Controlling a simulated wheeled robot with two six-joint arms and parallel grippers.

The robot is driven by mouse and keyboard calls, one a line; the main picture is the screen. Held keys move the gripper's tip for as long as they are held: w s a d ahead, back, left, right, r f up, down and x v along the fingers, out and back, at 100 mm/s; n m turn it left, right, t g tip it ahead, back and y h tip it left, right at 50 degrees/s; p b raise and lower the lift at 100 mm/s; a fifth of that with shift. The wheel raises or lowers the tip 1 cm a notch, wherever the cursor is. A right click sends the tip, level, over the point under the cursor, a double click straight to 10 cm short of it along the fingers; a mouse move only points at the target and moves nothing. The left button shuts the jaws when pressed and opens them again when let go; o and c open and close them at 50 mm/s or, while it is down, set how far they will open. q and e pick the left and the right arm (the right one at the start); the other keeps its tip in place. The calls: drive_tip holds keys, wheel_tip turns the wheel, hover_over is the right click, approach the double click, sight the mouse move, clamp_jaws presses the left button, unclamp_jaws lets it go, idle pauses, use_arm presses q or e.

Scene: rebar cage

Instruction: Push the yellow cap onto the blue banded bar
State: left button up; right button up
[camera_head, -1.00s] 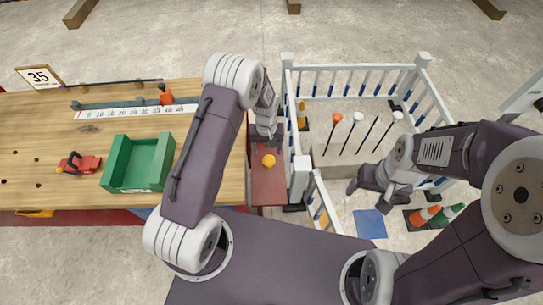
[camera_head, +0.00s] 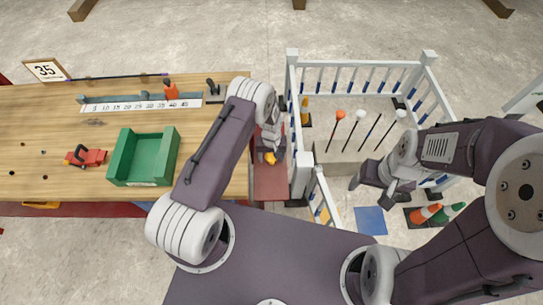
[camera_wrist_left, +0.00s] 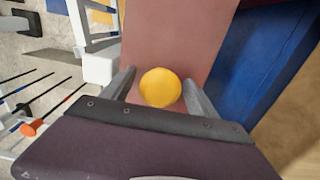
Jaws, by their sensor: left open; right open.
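The yellow cap (camera_head: 269,158) rests on a reddish board beside the workbench. It shows as a round yellow top in the left wrist view (camera_wrist_left: 160,87). My left gripper (camera_wrist_left: 159,92) is open, with one finger on each side of the cap; I cannot tell whether they touch it. In the head view the left gripper (camera_head: 270,150) partly covers the cap. Several thin dark bars stand inside the white railing; one bar (camera_head: 373,127) shows no cap. My right gripper (camera_head: 387,197) is open and empty near the railing's front right.
The white railing (camera_head: 360,64) surrounds the bars, with a white post (camera_head: 302,175) close right of my left gripper. Orange (camera_head: 341,116) and white caps top other bars. The workbench (camera_head: 60,130) holds a green bin (camera_head: 145,158). Cones (camera_head: 425,213) stand near my right gripper.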

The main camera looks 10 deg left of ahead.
use_arm(q)
drive_tip(key=c, duration=1.3)
drive_tip(key=shift+r, duration=0.1)
drive_tip(key=shift+r, duration=0.35)
wheel_tip(320, 180, up, 3)
drive_tip(key=shift+f, duration=0.2)
drive_tip(key=w+d+r+b, duration=0.3)
drive_tip(key=w+d+r, duration=0.4)
drive_tip(key=w+d, duration=0.1)
drive_tip(key=shift+w+r+b, duration=0.15)
drive_tip(key=shift+r+b, duration=0.15)
drive_tip(key=shift+b, duration=0.05)
